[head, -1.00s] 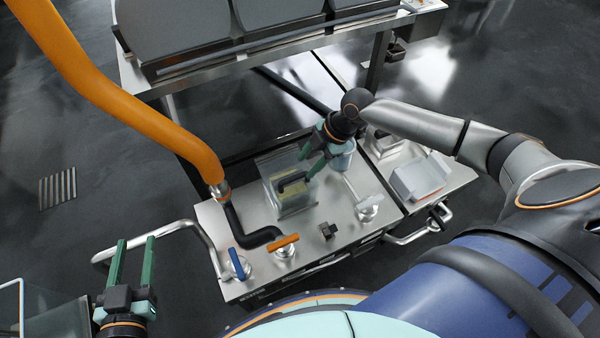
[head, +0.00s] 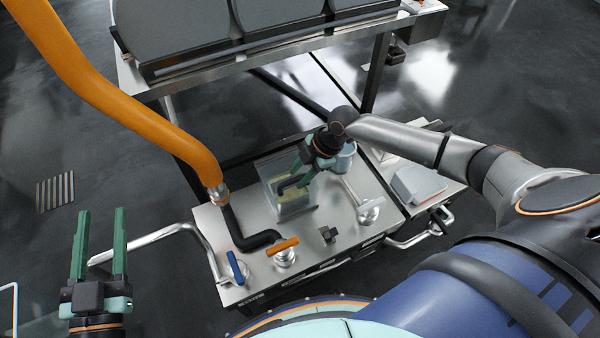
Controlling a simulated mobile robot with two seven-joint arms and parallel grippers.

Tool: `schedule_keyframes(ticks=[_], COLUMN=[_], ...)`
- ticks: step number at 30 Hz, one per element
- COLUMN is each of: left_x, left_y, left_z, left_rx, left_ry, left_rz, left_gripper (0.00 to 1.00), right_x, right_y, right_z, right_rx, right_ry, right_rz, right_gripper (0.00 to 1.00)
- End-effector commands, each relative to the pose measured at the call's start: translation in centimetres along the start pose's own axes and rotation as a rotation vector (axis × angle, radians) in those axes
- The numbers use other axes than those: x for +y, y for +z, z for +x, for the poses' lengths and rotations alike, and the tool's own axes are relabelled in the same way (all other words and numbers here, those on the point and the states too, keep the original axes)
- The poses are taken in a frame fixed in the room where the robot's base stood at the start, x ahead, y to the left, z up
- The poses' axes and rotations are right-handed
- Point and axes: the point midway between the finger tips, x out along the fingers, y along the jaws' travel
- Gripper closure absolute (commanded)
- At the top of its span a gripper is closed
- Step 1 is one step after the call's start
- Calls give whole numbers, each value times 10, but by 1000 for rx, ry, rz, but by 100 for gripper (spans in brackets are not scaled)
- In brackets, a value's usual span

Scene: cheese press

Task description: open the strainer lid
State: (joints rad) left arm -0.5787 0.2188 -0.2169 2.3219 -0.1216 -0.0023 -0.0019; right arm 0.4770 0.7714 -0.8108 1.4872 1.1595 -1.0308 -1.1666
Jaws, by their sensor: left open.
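The strainer is a boxy, partly see-through metal unit (head: 297,211) on the steel counter. A dark handle (head: 284,187) shows on its lid, over a yellowish patch. The lid appears to lie flat on the box. My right gripper (head: 298,180), with green fingers, reaches down from the upper right to the handle and overlaps it. Its fingers partly hide the handle and lid, so I cannot tell whether they have closed on it. My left gripper (head: 100,212) is open and empty at the lower left, well away from the strainer.
The steel counter (head: 225,222) carries a blue-handled valve (head: 235,267), an orange-handled valve (head: 283,248) and another valve (head: 368,212). A black hose (head: 250,241) joins a thick orange pipe (head: 130,110) at left. A metal rail (head: 150,242) lies near my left gripper.

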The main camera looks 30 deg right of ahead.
Motion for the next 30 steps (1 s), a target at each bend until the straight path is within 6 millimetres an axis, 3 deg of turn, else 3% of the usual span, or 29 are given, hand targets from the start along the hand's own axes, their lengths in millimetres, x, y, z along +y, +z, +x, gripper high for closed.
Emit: schedule_keyframes(ticks=[1, 10, 30], left_x=[0, 0, 0], left_y=[0, 0, 0], left_z=[0, 0, 0], left_rx=[0, -1, -2], left_ry=[0, 0, 0], left_rz=[0, 0, -1], left_gripper=[50, 50, 50], right_x=[0, 0, -1], right_y=[0, 0, 0], right_z=[0, 0, 0], right_rx=[0, 0, -1], right_ry=[0, -1, -2], right_rz=[0, 0, 1], right_gripper=[67, 100, 100])
